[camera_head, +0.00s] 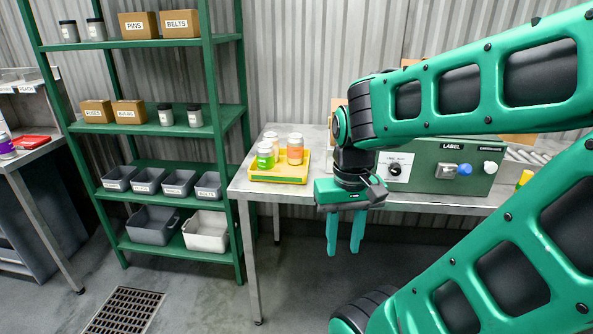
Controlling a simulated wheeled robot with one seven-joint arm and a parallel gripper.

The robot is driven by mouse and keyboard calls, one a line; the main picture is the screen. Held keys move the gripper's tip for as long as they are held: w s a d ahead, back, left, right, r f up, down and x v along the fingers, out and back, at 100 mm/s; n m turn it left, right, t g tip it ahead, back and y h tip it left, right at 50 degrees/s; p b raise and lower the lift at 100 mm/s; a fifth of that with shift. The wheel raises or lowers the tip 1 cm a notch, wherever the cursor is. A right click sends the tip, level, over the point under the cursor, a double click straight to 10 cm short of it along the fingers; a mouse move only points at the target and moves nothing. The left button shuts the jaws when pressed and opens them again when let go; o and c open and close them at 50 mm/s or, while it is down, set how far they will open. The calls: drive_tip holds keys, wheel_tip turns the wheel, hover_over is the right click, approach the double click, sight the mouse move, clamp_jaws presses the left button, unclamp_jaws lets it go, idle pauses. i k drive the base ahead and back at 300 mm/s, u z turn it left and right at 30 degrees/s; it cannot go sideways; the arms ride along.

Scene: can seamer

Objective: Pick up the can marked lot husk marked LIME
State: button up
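A can with a green label and pale lid (265,157) stands upright at the front left of a yellow tray (284,178) on the metal table. Its lettering is too small to read, so I cannot confirm LIME. An orange-labelled can (295,154) stands to its right in the tray. A third can with a pale lid (271,138) is behind, its label mostly hidden. My gripper (343,250) points down in front of the table's edge, to the right of the tray and lower in the picture. Its two teal fingers are apart, with nothing between them.
The metal table (243,184) carries a green machine (440,172) marked LABEL at right, partly behind my arm. A green shelf rack (155,130) with boxes and bins stands left. A purple can (6,147) is on another table at far left. A floor drain (124,310) lies front left.

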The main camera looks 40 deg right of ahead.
sight(266, 158)
drive_tip(key=z, duration=0.05)
drive_tip(key=k, duration=0.35)
drive_tip(key=z, duration=0.5)
drive_tip(key=i, duration=1.5)
drive_tip(key=z, duration=0.05)
drive_tip(key=k, duration=0.5)
drive_tip(key=z, duration=2)
